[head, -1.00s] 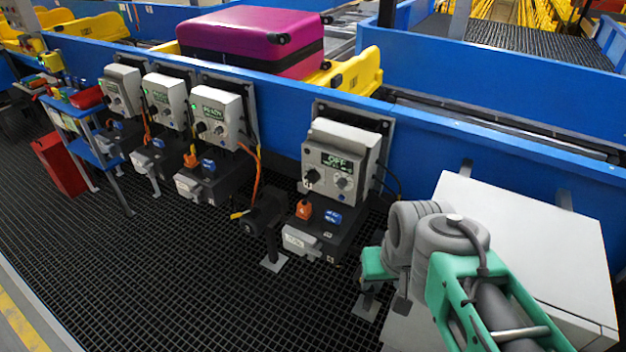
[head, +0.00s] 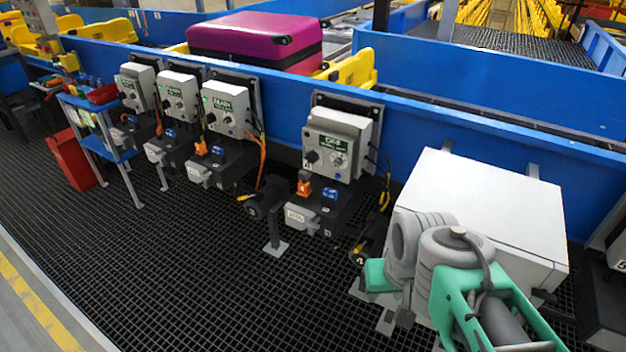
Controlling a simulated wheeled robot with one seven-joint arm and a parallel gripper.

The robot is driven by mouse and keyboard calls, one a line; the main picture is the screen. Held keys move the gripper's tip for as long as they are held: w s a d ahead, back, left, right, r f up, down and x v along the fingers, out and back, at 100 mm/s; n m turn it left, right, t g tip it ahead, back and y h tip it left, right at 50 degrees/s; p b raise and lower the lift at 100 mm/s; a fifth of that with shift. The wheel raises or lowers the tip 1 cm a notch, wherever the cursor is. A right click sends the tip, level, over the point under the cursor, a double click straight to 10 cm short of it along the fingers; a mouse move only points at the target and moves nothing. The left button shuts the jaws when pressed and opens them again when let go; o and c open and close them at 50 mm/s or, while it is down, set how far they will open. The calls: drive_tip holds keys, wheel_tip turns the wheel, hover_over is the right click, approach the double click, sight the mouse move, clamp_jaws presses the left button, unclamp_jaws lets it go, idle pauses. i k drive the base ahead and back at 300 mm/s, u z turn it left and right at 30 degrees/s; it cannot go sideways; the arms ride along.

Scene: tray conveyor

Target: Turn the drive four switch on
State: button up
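The drive four control box (head: 337,145) is a light grey box on the blue conveyor wall, in the middle of the head view. A small mark that looks like a 4 is beside its black knob (head: 312,157). A grey knob (head: 338,160) sits to the right of that, under a green display (head: 333,143) whose text is blurred now and read OFF earlier. No lit green lamp shows on this box. My arm is at the lower right, in front of the white cabinet and apart from the box. My gripper is not in view.
Three similar boxes with green lamps, such as the nearest (head: 227,108), stand to the left. Below drive four is a dark motor unit (head: 325,208) with cables. A white cabinet (head: 490,205) stands to its right. The dark grating floor (head: 180,270) in front is clear.

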sight(312, 158)
drive_tip(key=z, duration=0.1)
drive_tip(key=k, duration=0.5)
drive_tip(key=u, duration=1.3)
drive_tip(key=i, duration=0.75)
drive_tip(key=u, duration=0.6)
drive_tip(key=i, duration=0.85)
drive_tip(key=z, duration=0.85)
drive_tip(key=i, duration=0.9)
drive_tip(key=z, duration=0.85)
